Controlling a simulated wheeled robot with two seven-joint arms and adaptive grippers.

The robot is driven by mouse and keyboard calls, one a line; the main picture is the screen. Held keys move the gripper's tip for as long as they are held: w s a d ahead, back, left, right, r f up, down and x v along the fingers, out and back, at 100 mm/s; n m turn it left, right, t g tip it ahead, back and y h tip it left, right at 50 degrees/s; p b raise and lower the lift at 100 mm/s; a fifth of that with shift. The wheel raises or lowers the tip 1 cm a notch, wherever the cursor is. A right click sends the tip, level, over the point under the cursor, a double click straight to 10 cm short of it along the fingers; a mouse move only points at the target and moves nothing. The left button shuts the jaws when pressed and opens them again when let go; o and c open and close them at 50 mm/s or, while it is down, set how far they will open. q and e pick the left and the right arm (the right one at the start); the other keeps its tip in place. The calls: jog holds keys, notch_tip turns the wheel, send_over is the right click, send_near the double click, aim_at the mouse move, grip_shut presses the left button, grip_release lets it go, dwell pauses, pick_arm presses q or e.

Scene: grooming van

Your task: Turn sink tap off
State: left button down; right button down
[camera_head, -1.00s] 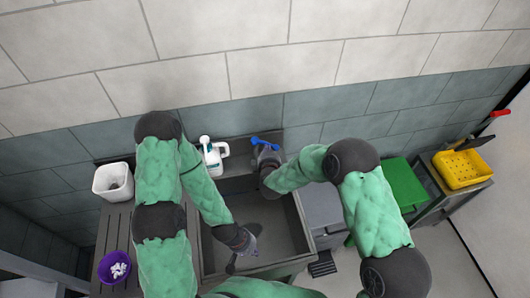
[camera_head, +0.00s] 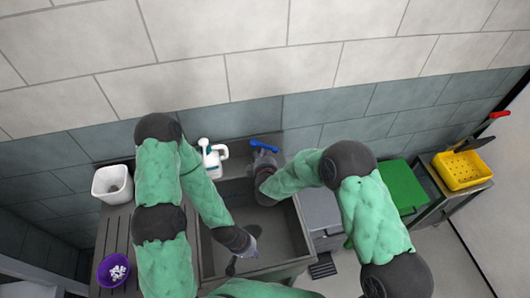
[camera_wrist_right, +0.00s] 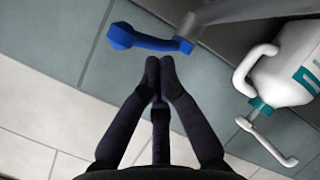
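The tap's blue lever (camera_head: 264,146) sticks out at the back of the grey sink (camera_head: 292,232). In the right wrist view the blue lever (camera_wrist_right: 146,40) lies just beyond my fingertips, its narrow end by a blurred grey metal part. My right gripper (camera_wrist_right: 160,62) has its two fingertips together with nothing between them. A small gap shows between the tips and the lever in that view. In the head view my right gripper (camera_head: 263,158) is just in front of the lever and partly hides the tap. My left gripper (camera_head: 252,246) hangs over the basin, its finger opening unclear.
A white bottle (camera_head: 213,158) stands left of the tap, and also shows at the right of the right wrist view (camera_wrist_right: 285,70). A white bin (camera_head: 112,183) and a purple bowl (camera_head: 113,269) are at the left. A green lid (camera_head: 402,187) and yellow basket (camera_head: 462,170) are at the right.

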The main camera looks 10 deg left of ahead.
jog(key=v, duration=1)
jog(key=shift+s+d, duration=0.15)
jog(key=shift+s, duration=0.05)
